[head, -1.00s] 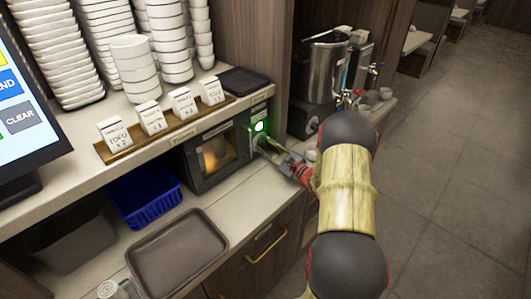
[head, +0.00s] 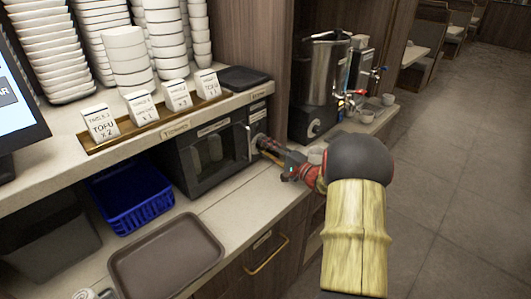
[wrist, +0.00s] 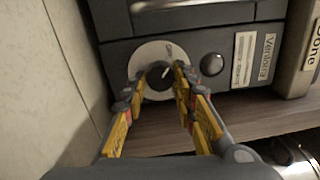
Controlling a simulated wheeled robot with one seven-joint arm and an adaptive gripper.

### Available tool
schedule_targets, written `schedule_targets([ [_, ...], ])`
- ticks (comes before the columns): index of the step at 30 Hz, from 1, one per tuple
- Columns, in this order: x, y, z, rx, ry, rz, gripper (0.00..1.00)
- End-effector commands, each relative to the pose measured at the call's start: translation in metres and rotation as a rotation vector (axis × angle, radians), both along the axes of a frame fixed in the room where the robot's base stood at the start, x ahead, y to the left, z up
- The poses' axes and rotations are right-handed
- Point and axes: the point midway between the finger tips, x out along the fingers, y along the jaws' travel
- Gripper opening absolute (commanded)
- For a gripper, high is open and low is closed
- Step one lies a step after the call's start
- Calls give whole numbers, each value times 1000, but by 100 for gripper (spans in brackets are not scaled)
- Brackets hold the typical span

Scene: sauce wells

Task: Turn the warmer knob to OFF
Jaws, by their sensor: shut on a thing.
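The warmer (head: 212,155) is a dark oven-like box under the shelf in the head view. Its window is dark and no green light shows on its panel. The warmer knob (wrist: 158,73) is a small dark knob with a pale pointer line, on a round light dial plate (wrist: 146,56) in the wrist view. My gripper (wrist: 160,80) is shut on the knob, with one yellow-backed finger at each side. In the head view my gripper (head: 266,145) reaches the panel at the warmer's right end and hides most of the knob. The dial markings are too blurred to read.
A dark round button (wrist: 212,64) sits beside the dial. A brown tray (head: 168,256) and a blue basket (head: 130,200) lie left of the warmer. Order cards (head: 177,95) and stacked bowls stand on the shelf above. A metal urn (head: 325,75) stands to the right.

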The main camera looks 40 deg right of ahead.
Motion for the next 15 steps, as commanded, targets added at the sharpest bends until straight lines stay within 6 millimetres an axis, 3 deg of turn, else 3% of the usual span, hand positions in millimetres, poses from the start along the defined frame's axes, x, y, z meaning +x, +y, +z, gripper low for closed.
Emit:
schedule_targets([
  [15, 0, 0, -2, -165, -9, 0, 2],
])
